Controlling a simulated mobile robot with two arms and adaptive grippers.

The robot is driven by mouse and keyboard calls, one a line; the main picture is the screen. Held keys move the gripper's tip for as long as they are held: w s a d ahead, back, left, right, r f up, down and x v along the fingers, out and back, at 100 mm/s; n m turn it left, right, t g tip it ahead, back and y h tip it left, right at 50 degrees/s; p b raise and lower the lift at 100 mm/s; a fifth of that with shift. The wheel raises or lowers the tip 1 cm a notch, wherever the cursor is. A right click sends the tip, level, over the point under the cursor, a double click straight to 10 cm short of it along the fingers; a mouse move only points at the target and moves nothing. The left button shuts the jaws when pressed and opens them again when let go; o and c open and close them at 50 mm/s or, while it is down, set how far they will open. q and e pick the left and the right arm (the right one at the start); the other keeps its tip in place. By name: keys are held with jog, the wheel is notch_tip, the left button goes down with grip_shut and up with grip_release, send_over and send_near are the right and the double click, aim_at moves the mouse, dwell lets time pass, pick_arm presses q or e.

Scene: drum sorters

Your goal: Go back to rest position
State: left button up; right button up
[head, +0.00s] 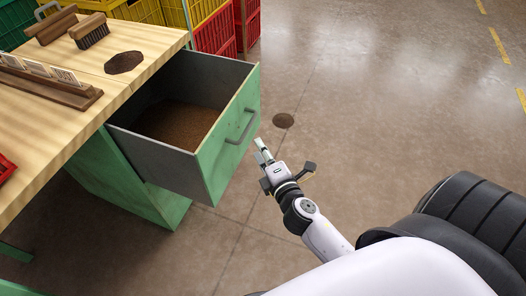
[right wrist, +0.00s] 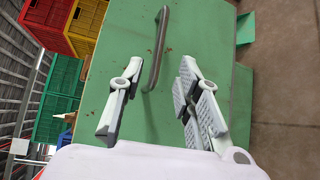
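The green drawer (head: 228,140) of the workbench stands pulled open, with a brown floor inside and nothing visible lying in it. Its grey bar handle (head: 241,127) is on the front panel. My right gripper (head: 285,158) is just off the drawer front, near the handle, with its fingers spread and empty. In the right wrist view, the open right gripper (right wrist: 161,68) faces the green front, and the handle (right wrist: 158,48) shows ahead between the fingers, apparently apart from them. My left gripper is not in the head view.
Red crates (head: 215,32) and yellow crates stand behind. The concrete floor (head: 380,110) to the right is clear, with a dark round spot.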

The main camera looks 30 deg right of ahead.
jog(key=shift+s, duration=0.25)
dwell(0.3)
